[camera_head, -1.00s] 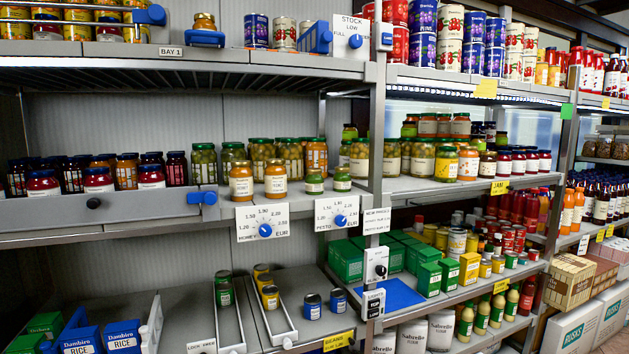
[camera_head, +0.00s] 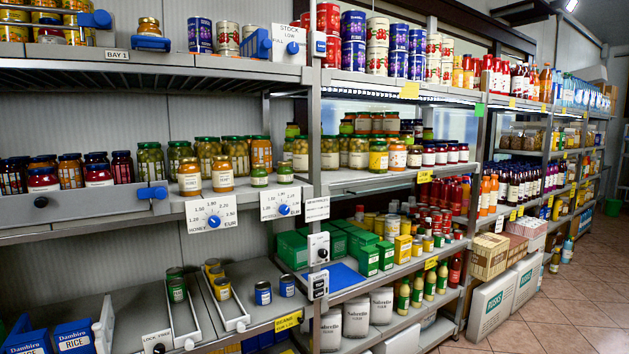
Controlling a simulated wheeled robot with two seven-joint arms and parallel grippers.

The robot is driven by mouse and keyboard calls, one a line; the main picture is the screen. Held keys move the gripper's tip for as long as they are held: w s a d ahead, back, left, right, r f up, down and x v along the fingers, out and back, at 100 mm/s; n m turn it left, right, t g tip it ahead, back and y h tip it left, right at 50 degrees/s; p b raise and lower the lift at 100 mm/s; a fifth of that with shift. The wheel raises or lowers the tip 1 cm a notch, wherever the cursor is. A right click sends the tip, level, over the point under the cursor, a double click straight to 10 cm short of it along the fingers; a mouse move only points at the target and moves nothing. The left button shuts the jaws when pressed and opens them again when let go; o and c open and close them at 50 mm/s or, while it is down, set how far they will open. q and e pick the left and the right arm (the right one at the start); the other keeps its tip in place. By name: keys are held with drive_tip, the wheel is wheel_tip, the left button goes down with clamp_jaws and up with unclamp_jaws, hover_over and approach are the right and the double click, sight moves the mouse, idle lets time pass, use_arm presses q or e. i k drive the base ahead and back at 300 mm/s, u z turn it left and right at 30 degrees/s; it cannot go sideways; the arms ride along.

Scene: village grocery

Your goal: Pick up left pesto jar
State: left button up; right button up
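The left pesto jar (camera_head: 259,176) is upright, just right of two orange honey jars. The right pesto jar (camera_head: 285,173) stands close beside it with a small gap. Neither of my grippers shows in the head view.
Honey jars (camera_head: 190,176) stand left of the pesto jars, and taller olive jars (camera_head: 208,154) stand behind. A shelf post (camera_head: 313,130) rises to the right. A price dial (camera_head: 211,215) hangs from the shelf edge. Open tiled floor (camera_head: 560,310) lies at right.

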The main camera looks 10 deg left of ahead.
sight(258, 176)
drive_tip(key=u, duration=0.05)
drive_tip(key=k, duration=0.2)
drive_tip(key=z, duration=1.25)
drive_tip(key=i, duration=1.95)
drive_tip(key=u, duration=1.35)
drive_tip(key=i, duration=0.6)
drive_tip(key=u, duration=0.55)
